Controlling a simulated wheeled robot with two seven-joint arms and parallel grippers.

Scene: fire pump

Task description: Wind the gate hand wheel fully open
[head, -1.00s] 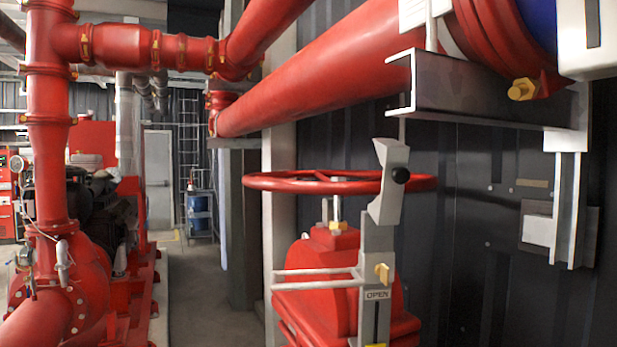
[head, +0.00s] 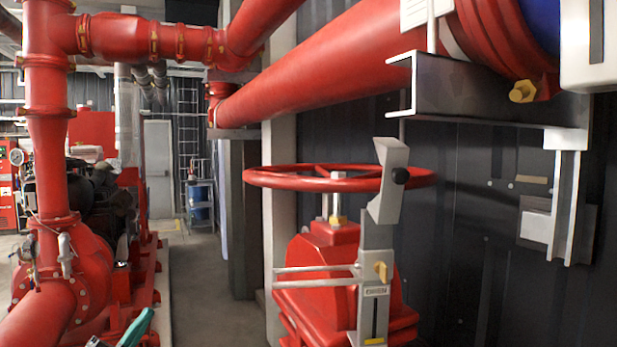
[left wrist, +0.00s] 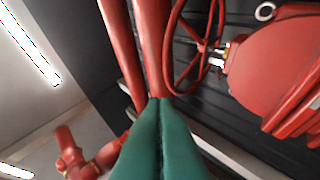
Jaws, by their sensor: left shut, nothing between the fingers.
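The red gate hand wheel (head: 310,186) lies nearly level on top of the red valve body (head: 325,265), right of centre in the head view. Its rim and spokes also show at the top of the left wrist view (left wrist: 202,44), beside the red valve bonnet (left wrist: 275,75). A grey upright indicator post (head: 376,250) with a label stands in front of the wheel and hides part of its rim. My left gripper (head: 140,328) shows teal at the bottom left of the head view, well apart from the wheel. In the left wrist view its fingers (left wrist: 160,105) are together and empty. My right gripper is not in view.
A thick red pipe (head: 320,70) runs above the wheel, with a steel bracket (head: 480,95) at upper right. A dark panelled wall (head: 480,230) stands behind the valve. Red pump piping (head: 75,265) fills the left. A clear floor aisle (head: 200,270) lies between.

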